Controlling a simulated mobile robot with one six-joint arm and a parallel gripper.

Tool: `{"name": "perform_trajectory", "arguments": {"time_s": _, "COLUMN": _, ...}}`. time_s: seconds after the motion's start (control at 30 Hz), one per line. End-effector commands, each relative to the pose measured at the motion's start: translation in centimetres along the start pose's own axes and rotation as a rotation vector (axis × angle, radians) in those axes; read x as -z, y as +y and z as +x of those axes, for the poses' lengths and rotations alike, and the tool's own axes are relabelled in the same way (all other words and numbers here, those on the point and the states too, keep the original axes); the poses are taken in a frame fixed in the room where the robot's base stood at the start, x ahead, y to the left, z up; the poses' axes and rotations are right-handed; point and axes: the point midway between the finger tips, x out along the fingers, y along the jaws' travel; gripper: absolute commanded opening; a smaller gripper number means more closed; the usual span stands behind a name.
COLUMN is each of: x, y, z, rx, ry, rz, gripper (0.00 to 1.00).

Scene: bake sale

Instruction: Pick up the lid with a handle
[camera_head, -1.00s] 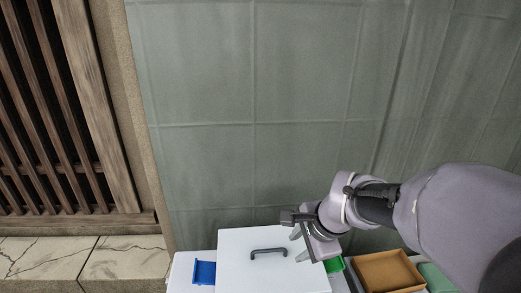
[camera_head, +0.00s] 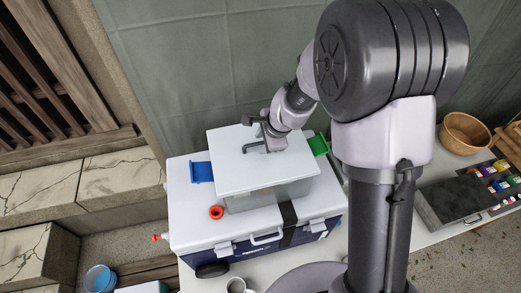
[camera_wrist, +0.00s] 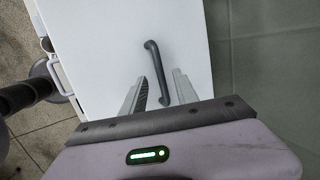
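The white lid (camera_head: 230,170) has a dark grey bar handle (camera_head: 252,148). It lies flat on a pale, see-through box (camera_head: 265,199) that stands on a blue-and-white cooler. My gripper (camera_head: 267,140) is at the right part of the handle, over the lid. In the wrist view the lid (camera_wrist: 110,40) fills the middle and the handle (camera_wrist: 155,65) runs lengthwise toward me. The two fingers of my gripper (camera_wrist: 160,88) are apart, with the near end of the handle between them. Whether they touch it cannot be told.
The cooler (camera_head: 195,238) has a blue clip (camera_head: 202,172) and a green clip (camera_head: 318,144) beside the box, and a red ring (camera_head: 217,212) in front. A mug (camera_head: 238,285) stands below. A wooden bowl (camera_head: 464,133) is at right. A green curtain hangs behind.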

Motion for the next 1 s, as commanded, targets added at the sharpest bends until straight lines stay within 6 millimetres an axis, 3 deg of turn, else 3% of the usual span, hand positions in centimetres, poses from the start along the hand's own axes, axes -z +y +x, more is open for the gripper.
{"name": "perform_trajectory", "arguments": {"time_s": 0.07, "x": 0.02, "y": 0.08, "z": 1.0, "rx": -0.001, "ry": 0.0, "rz": 0.0, "gripper": 0.36}}
{"name": "perform_trajectory", "arguments": {"time_s": 0.27, "x": -0.01, "y": -0.02, "z": 1.03, "rx": 0.0, "ry": 0.0, "rz": -0.001, "gripper": 0.36}}
{"name": "perform_trajectory", "arguments": {"time_s": 0.47, "x": -0.01, "y": -0.02, "z": 1.01, "rx": 0.0, "ry": 0.0, "rz": -0.001, "gripper": 0.01}}
{"name": "perform_trajectory", "arguments": {"time_s": 1.0, "x": -0.02, "y": 0.03, "z": 1.02, "rx": -0.001, "ry": -0.001, "rz": -0.001, "gripper": 0.0}}
